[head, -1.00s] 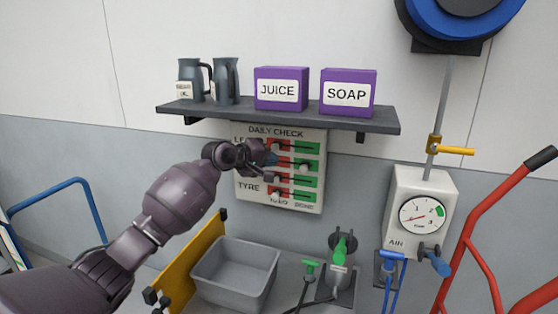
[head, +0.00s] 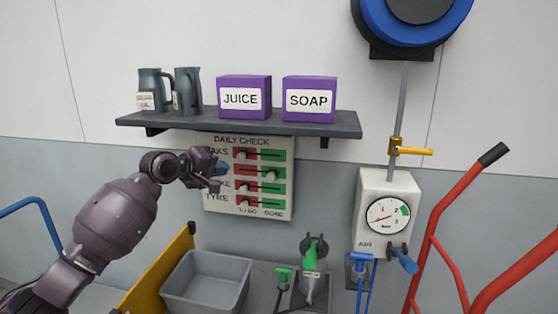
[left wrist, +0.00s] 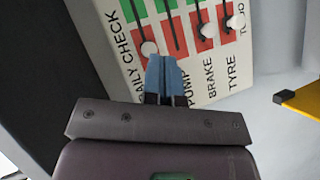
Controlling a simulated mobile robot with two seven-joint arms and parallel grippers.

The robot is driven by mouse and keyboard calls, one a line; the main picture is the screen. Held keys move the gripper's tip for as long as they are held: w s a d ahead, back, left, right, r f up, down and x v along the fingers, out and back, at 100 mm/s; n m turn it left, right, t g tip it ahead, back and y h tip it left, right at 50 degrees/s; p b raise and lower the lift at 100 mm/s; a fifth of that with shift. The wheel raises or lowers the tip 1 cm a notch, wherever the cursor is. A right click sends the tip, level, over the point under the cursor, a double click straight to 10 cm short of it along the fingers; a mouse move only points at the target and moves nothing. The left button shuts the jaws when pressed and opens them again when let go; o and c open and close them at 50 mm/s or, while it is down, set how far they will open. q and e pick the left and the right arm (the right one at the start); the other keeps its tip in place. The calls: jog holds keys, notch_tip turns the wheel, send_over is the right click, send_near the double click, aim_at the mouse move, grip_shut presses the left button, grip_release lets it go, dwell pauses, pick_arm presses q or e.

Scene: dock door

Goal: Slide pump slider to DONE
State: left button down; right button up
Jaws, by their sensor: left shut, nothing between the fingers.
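The DAILY CHECK board (head: 277,212) hangs on the wall under the shelf, with several slider rows, red on the left and green on the right. The pump slider knob (head: 271,174) sits on the green, DONE side of the second row. The other knobs are on red. My left gripper (head: 222,169), with blue fingertips, is shut and empty at the left of the pump row, apart from the knob. In the left wrist view, the fingertips (left wrist: 166,72) are over the PUMP label end. The pump knob is not visible there. My right gripper is not in view.
A dark shelf (head: 330,127) with jugs and purple JUICE and SOAP boxes juts out above the board. Below are a grey bin (head: 207,284) and a green-handled nozzle (head: 310,256). A gauge box (head: 374,190) and red hand truck (head: 427,240) stand right.

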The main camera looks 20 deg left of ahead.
pick_arm(q)
jog(key=s+d+f+m+t+y, duration=0.2)
jog(key=s+f+m, duration=0.4)
jog(key=f, duration=0.3)
jog(key=s+d+f+m+t+y, duration=0.2)
jog(key=s+f+m, duration=0.4)
jog(key=f, duration=0.4)
jog(key=s+f+n+g+y, duration=0.1)
jog(key=s+f+g, duration=0.1)
jog(key=s+f, duration=0.8)
jog(key=s+d+f+n+g+y, duration=0.1)
jog(key=s+f+g, duration=0.2)
jog(key=s+f, duration=0.7)
jog(key=s, duration=0.6)
jog(key=shift+s+d+y, duration=0.2)
jog(key=shift+s+y, duration=0.1)
jog(key=shift+y, duration=0.1)
